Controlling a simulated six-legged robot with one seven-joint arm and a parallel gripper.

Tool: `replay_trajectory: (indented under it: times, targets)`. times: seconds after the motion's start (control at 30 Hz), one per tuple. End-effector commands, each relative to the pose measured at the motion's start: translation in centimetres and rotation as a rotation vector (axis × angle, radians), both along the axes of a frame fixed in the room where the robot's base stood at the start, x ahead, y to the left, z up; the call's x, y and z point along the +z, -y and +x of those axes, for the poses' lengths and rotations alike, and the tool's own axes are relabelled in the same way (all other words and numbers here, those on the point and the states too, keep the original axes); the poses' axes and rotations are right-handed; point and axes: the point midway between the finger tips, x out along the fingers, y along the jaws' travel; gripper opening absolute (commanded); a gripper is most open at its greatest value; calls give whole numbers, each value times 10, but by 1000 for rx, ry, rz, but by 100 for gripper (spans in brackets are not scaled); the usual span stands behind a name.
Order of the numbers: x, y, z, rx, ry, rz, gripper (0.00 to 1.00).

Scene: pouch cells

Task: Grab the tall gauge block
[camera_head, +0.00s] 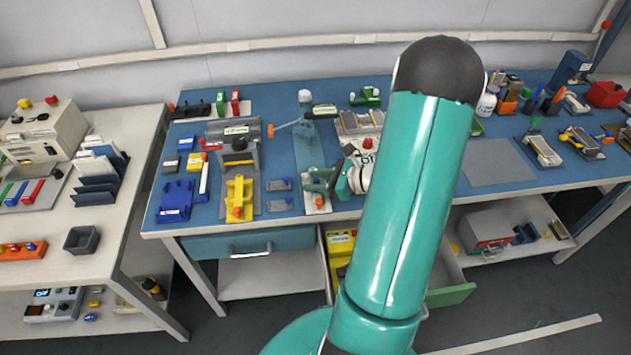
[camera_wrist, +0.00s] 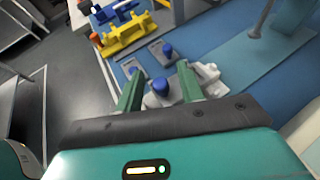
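My gripper (camera_wrist: 159,74) is low over the blue worktop, with its two green fingers apart. In the wrist view a small grey piece with a blue knob (camera_wrist: 160,87) shows between the fingers, and I see no clear contact. A pale block-like piece (camera_wrist: 211,79) lies just right of the right finger. I cannot tell for sure which piece is the tall gauge block. In the head view my gripper (camera_head: 318,180) is at the front of the bench, left of my wrist, above a small grey piece (camera_head: 318,206). My arm hides part of the bench.
Two low grey plates with blue knobs (camera_wrist: 164,50) (camera_wrist: 133,68) lie beyond the fingers. A yellow fixture (camera_head: 240,198) and a blue tray (camera_head: 174,200) stand to the left. A teal strip (camera_wrist: 235,52) crosses the worktop. An open drawer (camera_head: 342,246) sits below the bench front.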

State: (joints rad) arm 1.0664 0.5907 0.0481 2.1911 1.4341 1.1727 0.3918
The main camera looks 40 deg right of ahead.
Motion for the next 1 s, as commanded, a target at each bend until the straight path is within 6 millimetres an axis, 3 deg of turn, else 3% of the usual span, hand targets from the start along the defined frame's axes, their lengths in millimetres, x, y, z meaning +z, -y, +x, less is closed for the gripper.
replay_trajectory:
  times: [0.03,0.17,0.2,0.63,1.0]
  targets:
    - [0,0,0,0,0,0,27]
    - [0,0,0,0,0,0,2]
    - [0,0,0,0,0,0,0]
    - [5,1,1,1,2,-2,0]
    - [34,0,5,7,1,-2,0]
